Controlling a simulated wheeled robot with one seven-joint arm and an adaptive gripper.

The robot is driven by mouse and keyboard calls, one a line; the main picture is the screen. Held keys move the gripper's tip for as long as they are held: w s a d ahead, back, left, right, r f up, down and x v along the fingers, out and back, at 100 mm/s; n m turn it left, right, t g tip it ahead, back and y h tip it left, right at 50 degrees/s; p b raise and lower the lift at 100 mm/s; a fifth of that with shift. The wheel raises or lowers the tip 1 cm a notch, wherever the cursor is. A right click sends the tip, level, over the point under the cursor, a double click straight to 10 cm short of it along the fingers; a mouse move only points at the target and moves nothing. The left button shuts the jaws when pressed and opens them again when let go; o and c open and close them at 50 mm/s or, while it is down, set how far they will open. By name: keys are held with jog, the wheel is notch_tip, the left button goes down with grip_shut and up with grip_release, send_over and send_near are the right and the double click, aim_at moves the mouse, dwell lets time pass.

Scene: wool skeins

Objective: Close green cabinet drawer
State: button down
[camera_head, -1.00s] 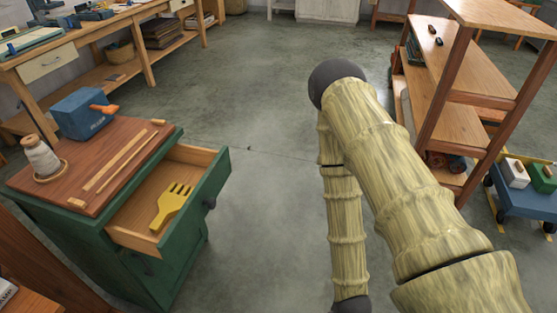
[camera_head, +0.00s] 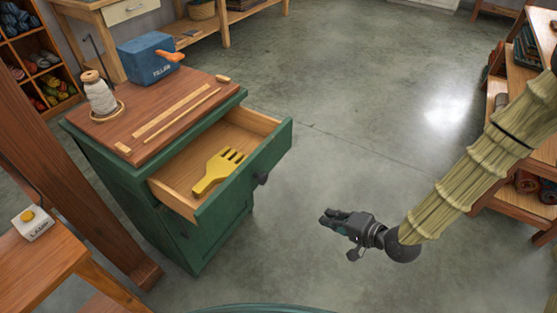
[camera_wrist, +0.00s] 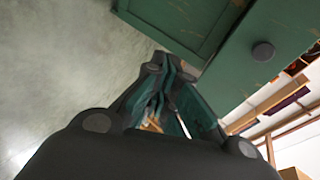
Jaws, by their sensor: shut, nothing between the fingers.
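The green cabinet (camera_head: 165,205) stands left of centre in the head view, with a brown wooden top. Its top drawer (camera_head: 258,168) is pulled open toward the right and holds a yellow fork-shaped tool (camera_head: 215,173). A dark round knob (camera_head: 262,178) sits on the drawer front. My gripper (camera_head: 325,218) is shut and empty, to the right of the drawer and apart from it, over the floor. In the wrist view, my gripper (camera_wrist: 160,65) points toward the green cabinet front, where a dark round knob (camera_wrist: 263,51) shows.
A wooden post (camera_head: 75,150) and a small table (camera_head: 35,265) stand at left. Shelving (camera_head: 510,120) stands at right. The floor (camera_head: 350,110) between is clear.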

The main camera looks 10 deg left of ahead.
jog(key=w+a+r+y+b, duration=0.2)
jog(key=w+a+r+y, duration=0.15)
jog(key=r, duration=0.35)
jog(key=y+b, duration=0.1)
jog(key=y, duration=0.2)
send_near(270, 148)
jog(key=shift+n+g, duration=0.3)
jog(key=b+x, duration=0.2)
jog(key=x, duration=0.3)
jog(key=shift+w+a, duration=0.3)
jog(key=shift+a, duration=0.05)
jog(key=shift+w+a, duration=0.25)
jog(key=shift+a, duration=0.35)
